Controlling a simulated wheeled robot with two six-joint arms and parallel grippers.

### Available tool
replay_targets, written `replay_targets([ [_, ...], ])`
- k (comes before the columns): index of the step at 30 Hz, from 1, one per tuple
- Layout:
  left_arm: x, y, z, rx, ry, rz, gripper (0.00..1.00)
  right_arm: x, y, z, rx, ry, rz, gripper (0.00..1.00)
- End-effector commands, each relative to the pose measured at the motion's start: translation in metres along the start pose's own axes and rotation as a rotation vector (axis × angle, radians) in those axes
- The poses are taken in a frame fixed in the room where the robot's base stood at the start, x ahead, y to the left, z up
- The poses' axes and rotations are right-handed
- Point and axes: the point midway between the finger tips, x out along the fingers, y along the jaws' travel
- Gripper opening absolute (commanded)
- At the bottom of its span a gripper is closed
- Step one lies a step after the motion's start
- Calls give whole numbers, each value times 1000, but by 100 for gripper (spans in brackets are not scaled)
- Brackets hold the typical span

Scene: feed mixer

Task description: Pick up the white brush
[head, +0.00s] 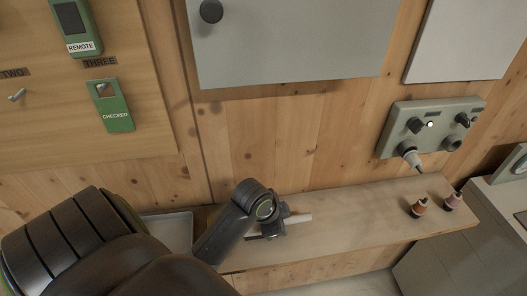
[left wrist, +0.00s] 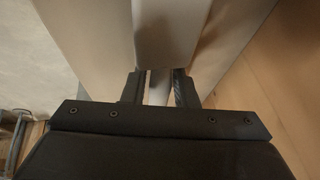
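The white brush (head: 299,218) shows in the head view as a short pale bar at the right side of my left gripper (head: 274,226), over the left part of the wooden shelf. My gripper and forearm hide the rest of it. In the left wrist view my left gripper's fingers (left wrist: 159,90) stand close together on either side of a pale piece, which looks gripped between them. Large pale surfaces fill the space beyond the fingertips. Whether the brush touches the shelf is unclear. My right gripper is not in view.
The wooden shelf (head: 355,215) is clear in its middle. Two small bottles with orange (head: 419,207) and pinkish (head: 453,201) parts stand at its right end. A grey control box (head: 430,125) is on the wall above. A pale tray (head: 170,230) lies left of my forearm.

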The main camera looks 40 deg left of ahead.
Motion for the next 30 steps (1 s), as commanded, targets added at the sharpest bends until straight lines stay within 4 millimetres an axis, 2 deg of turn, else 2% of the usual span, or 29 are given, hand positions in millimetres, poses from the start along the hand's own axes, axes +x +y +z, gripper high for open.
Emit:
replay_targets([
  [1,0,0,0,0,0,0,19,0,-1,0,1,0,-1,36],
  [6,0,0,0,0,0,0,0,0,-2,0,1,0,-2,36],
  [16,-6,-2,-3,2,2,-2,0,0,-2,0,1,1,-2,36],
  [30,-81,-19,-34,3,3,-4,0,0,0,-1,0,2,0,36],
])
